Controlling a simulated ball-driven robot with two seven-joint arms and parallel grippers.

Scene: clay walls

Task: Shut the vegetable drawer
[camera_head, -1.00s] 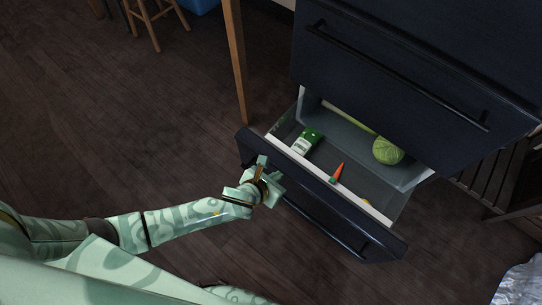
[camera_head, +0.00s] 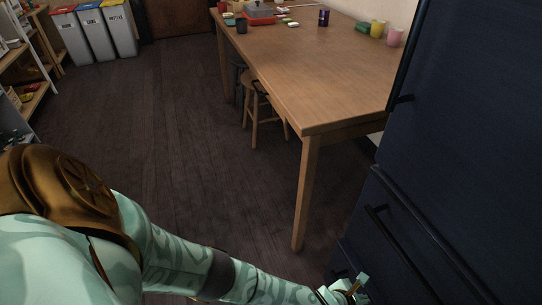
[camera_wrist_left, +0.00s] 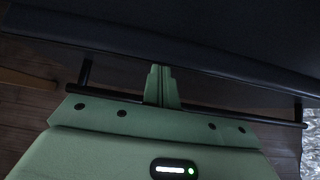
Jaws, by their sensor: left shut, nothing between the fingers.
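The vegetable drawer's dark front (camera_wrist_left: 230,67) fills the upper part of the left wrist view, with its black bar handle (camera_wrist_left: 245,117) running across. My left gripper (camera_wrist_left: 160,72) is shut and empty, its fingers pointing at the front and crossing the handle line. I cannot tell whether they touch. In the head view my left gripper (camera_head: 348,287) is at the bottom edge, beside the dark fridge (camera_head: 465,130). Only a small dark corner shows low beside the fridge, possibly the drawer's. The drawer's inside is not visible, so I cannot tell how far it is open. My right gripper is out of view.
A wooden table (camera_head: 310,65) with cups and dishes stands left of the fridge, its near leg (camera_head: 304,195) close to my left arm. A stool (camera_head: 262,115) is under it. Bins (camera_head: 95,32) and a shelf stand at far left. The middle floor is clear.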

